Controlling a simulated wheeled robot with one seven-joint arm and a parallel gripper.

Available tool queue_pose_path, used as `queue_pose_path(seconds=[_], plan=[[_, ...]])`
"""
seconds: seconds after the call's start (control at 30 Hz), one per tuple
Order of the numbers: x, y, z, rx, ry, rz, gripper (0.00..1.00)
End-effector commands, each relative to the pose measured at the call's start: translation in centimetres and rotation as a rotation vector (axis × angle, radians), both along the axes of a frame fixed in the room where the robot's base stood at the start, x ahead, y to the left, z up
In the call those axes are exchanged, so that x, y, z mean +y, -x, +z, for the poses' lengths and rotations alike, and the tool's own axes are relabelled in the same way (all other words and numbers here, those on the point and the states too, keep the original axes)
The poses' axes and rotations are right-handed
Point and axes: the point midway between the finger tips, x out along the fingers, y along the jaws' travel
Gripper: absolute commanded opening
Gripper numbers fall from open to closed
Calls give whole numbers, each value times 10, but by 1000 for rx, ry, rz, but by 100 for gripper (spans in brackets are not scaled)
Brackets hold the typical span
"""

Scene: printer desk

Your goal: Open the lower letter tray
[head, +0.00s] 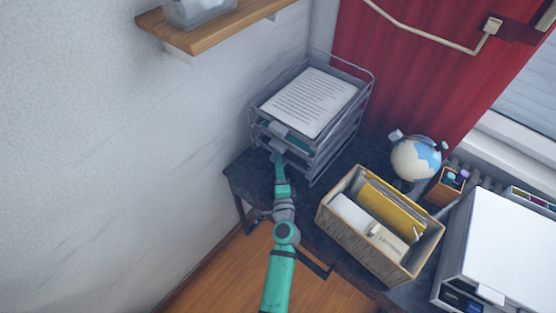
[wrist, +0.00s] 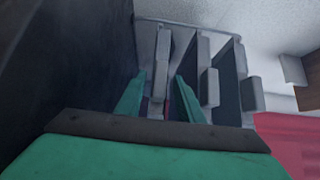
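The grey wire letter tray stack (head: 318,140) stands on the dark desk by the wall, with a printed sheet in its top tray. In the wrist view the tiers appear sideways, each with a grey front tab. The lowest tab (wrist: 160,78), nearest the desk, lies between the fingers of my gripper (wrist: 160,90), one on each side. The fingers are open, with gaps beside the tab; contact cannot be told. In the head view my gripper (head: 277,158) is at the stack's lower front and partly hides the lower tray. I see no tray clearly pulled out.
A woven box (head: 365,245) with folders stands right of my arm. A globe (head: 415,158), a pen holder (head: 446,187) and a white printer (head: 510,250) are further right. A wooden shelf (head: 210,30) juts from the wall above. The desk left of my gripper is bare.

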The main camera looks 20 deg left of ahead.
Motion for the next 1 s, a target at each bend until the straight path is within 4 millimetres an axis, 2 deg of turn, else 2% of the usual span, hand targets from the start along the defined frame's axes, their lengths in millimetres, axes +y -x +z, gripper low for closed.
queue_pose_path(seconds=[0.2, 0.57, 0.7, 1.0], plan=[[8, -16, 0, 0, 0, 0, 34], [9, -19, 0, 0, -1, 1, 34], [9, -19, 0, 1, 0, 1, 1], [11, -14, -2, 5, -1, 0, 0]])
